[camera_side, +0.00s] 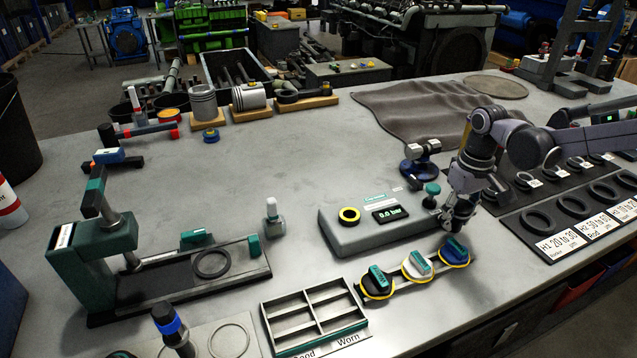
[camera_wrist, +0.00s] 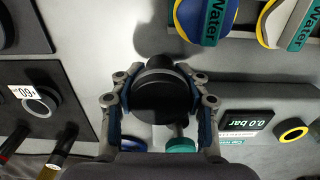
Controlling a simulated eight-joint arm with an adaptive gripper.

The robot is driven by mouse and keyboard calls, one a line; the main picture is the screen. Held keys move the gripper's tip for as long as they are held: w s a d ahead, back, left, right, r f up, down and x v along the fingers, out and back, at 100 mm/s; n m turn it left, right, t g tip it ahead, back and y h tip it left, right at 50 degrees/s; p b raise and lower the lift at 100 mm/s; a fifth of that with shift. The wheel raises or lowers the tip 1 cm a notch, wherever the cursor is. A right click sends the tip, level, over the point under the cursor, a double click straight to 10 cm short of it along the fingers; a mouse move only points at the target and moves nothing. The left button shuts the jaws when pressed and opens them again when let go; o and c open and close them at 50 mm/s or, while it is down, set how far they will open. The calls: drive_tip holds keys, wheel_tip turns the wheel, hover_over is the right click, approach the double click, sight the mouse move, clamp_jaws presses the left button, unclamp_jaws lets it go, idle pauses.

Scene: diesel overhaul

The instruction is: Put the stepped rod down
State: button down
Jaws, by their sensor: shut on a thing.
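My gripper (camera_side: 457,214) is above the bench, between the pressure box and the row of water-labelled pieces. In the wrist view my gripper (camera_wrist: 160,88) has a finger on each side of the dark stepped rod (camera_wrist: 158,98) and is shut on it. The rod is black and round, with a step near its far end. I see it nearly end-on, so its length is hard to judge. In the side view I cannot make the rod out clearly from the gripper. Whether it touches the bench is not clear.
The pressure box (camera_side: 372,228) reads 0.0 bar; its green knob (camera_side: 432,189) is close to my gripper. A blue water-labelled piece (camera_side: 454,250) lies just in front. Black rings (camera_side: 537,221) lie on a dark mat at right.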

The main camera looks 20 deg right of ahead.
drive_tip(key=d, duration=0.5)
drive_tip(key=shift+d, duration=0.15)
drive_tip(key=a, duration=0.5)
drive_tip(key=shift+a, duration=0.4)
drive_tip(key=s+d+r+m, duration=0.4)
drive_tip(key=s+d+m, duration=0.2)
drive_tip(key=m, duration=0.3)
drive_tip(key=s+d+r+m, duration=0.4)
drive_tip(key=s+d+m, duration=0.2)
drive_tip(key=d+m, duration=0.3)
drive_tip(key=shift+d+r+m, duration=0.2)
drive_tip(key=shift+r+m, duration=0.15)
drive_tip(key=shift+m, duration=0.15)
hover_over(484, 241)
wheel_tip(484, 241, down, 7)
drive_tip(key=shift+d+f, duration=0.1)
drive_tip(key=shift+f, duration=1.75)
drive_tip(key=shift+f, duration=0.2)
